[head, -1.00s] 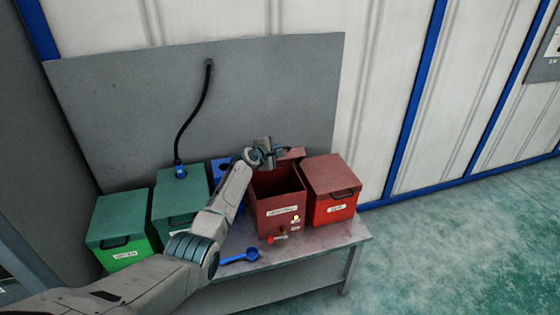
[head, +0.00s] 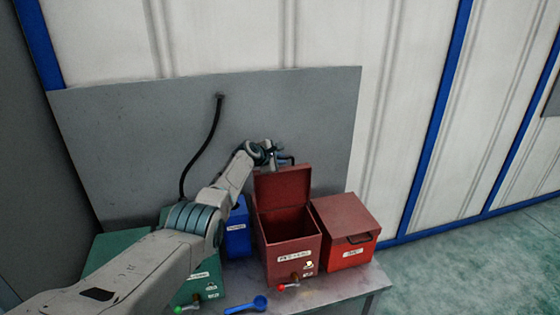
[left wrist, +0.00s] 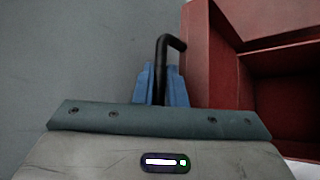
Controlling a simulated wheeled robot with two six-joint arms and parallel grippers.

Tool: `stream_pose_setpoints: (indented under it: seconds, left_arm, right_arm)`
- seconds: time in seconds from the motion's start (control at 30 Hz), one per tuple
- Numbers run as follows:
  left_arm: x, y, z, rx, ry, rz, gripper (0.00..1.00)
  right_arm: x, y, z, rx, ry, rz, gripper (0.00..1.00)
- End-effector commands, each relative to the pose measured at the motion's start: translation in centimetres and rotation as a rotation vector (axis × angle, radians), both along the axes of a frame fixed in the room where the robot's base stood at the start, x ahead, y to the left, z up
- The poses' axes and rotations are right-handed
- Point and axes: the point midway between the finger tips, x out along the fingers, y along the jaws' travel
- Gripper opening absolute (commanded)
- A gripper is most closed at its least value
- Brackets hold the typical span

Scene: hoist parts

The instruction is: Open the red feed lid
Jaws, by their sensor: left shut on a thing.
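The red feed lid (head: 283,188) stands raised, roughly upright, at the back edge of the dark red feed box (head: 291,255), whose inside shows open and looks empty. My left gripper (head: 279,158) is behind the top of the lid, shut on its black handle (head: 289,160). In the left wrist view, the blue fingers (left wrist: 161,84) are closed around the black bent handle (left wrist: 172,42), with the lid (left wrist: 206,55) just to the right. The box interior (left wrist: 285,85) shows beyond it. My right gripper is not in view.
A closed bright red box (head: 346,235) stands close on the right. A blue box (head: 237,235) and green boxes (head: 120,252) are at the left, partly hidden by my arm. A blue scoop (head: 247,305) lies in front. A grey panel (head: 130,150) rises close behind.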

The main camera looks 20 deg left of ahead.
Motion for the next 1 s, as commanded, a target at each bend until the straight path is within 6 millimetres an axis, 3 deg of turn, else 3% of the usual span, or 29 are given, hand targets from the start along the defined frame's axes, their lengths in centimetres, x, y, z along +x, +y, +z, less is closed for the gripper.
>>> stream_pose_setpoints:
  seconds: [0.47,0.5,0.6,1.0]
  left_arm:
    - [-0.01,0.05,-0.1,0.001,0.0,0.001,0.0]
    - [-0.02,0.04,-0.09,0.001,0.0,0.001,0.15]
    - [-0.02,0.03,-0.11,0.001,0.0,0.001,0.32]
    - [-0.22,0.08,-0.2,0.001,0.004,0.0,0.32]
  right_arm:
    - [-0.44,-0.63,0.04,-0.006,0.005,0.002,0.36]
    - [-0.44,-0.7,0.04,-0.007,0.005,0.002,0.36]
    - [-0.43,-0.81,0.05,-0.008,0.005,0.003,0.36]
    - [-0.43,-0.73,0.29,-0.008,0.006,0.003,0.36]
